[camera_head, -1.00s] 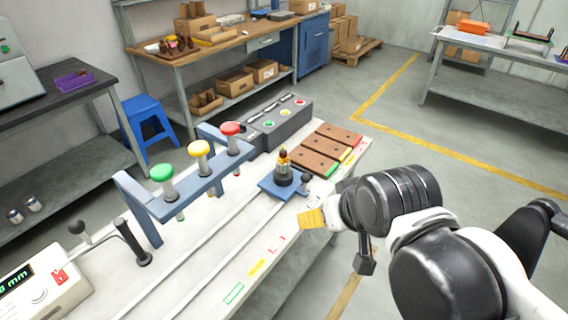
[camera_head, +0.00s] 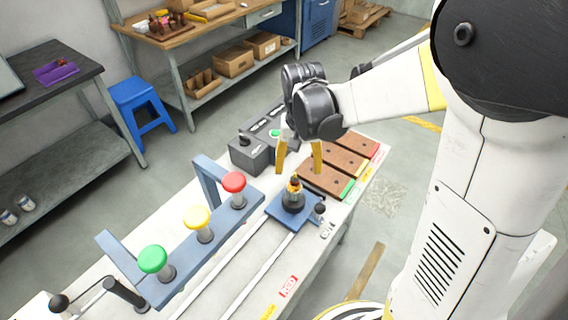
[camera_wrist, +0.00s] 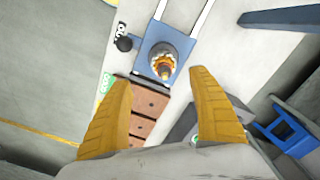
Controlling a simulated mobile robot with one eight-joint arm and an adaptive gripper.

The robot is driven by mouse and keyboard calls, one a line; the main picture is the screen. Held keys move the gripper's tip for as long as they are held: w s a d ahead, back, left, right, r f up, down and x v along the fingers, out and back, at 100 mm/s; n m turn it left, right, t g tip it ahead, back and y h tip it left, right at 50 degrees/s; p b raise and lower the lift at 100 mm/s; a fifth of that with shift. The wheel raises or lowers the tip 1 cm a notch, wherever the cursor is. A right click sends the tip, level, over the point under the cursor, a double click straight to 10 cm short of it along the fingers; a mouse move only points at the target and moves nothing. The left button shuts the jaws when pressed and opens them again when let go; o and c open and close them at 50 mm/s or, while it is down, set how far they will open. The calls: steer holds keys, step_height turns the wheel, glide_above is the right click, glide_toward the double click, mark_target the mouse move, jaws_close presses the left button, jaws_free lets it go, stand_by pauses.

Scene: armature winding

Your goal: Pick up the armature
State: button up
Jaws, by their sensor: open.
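The armature (camera_head: 294,192) is a small upright part with a copper-orange middle and a dark base. It stands on a blue sliding plate (camera_head: 275,208) on the white bench. The wrist view shows the armature (camera_wrist: 164,66) from above, seated on the plate beyond my fingertips. My gripper (camera_head: 299,171) has yellow fingers, spread open and empty, just above and behind the armature in the head view. In the wrist view the open fingers (camera_wrist: 157,78) lie to either side below the armature, which is not between them.
Wooden blocks with coloured ends (camera_head: 340,165) lie close to the right of the plate. A blue frame with green, yellow and red knobs (camera_head: 197,226) stands to the left. A dark button box (camera_head: 250,154) is behind. A black ball knob (camera_wrist: 124,44) sits beside the plate.

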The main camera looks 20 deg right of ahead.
mark_target(297, 179)
step_height(297, 179, down, 4)
steer(key=shift+s+f+b, duration=0.1)
steer(key=shift+s+b, duration=0.05)
steer(key=shift+b, duration=0.5)
steer(key=f+b, duration=0.1)
steer(key=f, duration=0.2)
steer(key=f+b, duration=0.1)
steer(key=f, duration=0.1)
steer(key=shift+w+a+f+b, duration=0.2)
steer(key=shift+w+a+b, duration=0.15)
steer(key=shift+r, duration=0.1)
steer(key=c, duration=1.5)
